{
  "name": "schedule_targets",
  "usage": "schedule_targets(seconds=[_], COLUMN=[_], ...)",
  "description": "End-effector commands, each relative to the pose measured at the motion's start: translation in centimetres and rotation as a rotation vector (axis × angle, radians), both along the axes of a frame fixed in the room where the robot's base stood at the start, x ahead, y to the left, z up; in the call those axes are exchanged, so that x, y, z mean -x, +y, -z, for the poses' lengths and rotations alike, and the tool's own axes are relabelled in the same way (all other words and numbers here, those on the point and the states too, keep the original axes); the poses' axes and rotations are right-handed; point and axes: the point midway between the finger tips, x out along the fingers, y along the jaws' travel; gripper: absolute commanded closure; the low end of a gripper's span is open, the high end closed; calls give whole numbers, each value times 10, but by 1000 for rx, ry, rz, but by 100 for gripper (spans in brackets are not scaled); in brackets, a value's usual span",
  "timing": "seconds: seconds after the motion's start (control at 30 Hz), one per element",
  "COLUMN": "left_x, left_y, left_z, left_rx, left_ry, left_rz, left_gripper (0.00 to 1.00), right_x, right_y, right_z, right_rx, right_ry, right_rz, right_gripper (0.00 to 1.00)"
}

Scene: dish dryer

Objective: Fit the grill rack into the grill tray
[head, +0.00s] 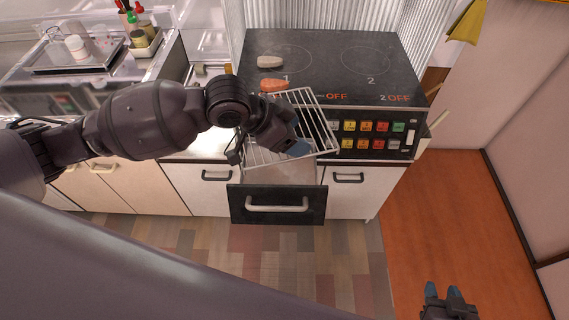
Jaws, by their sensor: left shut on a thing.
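The grill rack (317,122) is a pale wire grid. It is tilted, in front of the stove and above the pulled-out grill drawer, with its upper end by the stove's front edge. My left gripper (297,147), with blue-grey fingertips, is shut on the rack; my arm and wrist hide part of it. The grill tray (280,174) shows as a light surface in the open drawer, behind the dark front (250,206) with its pale handle. The rack and my arm cover its back. My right gripper (449,296) is low at the right, empty, with its fingers apart.
The black stove top (335,68) holds a grey oval piece (270,62) and an orange piece (273,85) near its left edge. Coloured buttons (365,126) line the stove front. Cabinets flank the drawer. The floor at right is clear.

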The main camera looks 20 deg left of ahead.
Motion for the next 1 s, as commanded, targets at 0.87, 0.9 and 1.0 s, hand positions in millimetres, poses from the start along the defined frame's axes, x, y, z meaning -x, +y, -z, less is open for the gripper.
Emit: schedule_targets(seconds=[0.87,0.9,1.0], left_x=[-21,-21,-21], left_y=[30,30,30], left_z=[134,134,134], left_rx=[0,0,1], left_ry=[-5,-5,-4], left_rz=[293,293,292], left_gripper=[60,60,60], right_x=[15,15,15], right_y=[2,2,2], right_z=[83,83,84], right_rx=[4,4,4], right_ry=[114,115,116], right_rz=[-16,-16,-16], right_gripper=[61,61,61])
